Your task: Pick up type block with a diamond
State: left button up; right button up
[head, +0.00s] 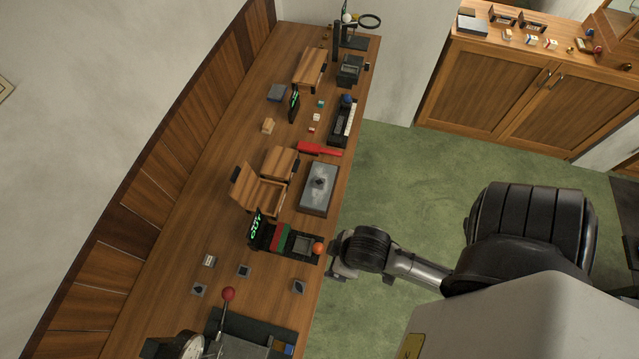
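Several small grey type blocks lie apart on the near part of the wooden bench. One block (243,270) has a dark mark that may be a diamond. Another block (198,290) lies left of it, a paler one (209,261) lies above that, and one more block (299,287) lies near the bench's right edge. Their marks are too small to read surely. My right gripper (338,266) is at the bench's right edge, beside an orange ball, apart from the blocks. Its fingers are mostly hidden, and I cannot tell whether it is open. My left gripper is not in view.
The orange ball (318,249) is on a dark device with a green display (257,226). A red-knobbed lever (228,294) rises from a machine at the bench's front. A grey tray (318,188) and open wooden box (258,194) stand farther back. Bare wood surrounds the blocks.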

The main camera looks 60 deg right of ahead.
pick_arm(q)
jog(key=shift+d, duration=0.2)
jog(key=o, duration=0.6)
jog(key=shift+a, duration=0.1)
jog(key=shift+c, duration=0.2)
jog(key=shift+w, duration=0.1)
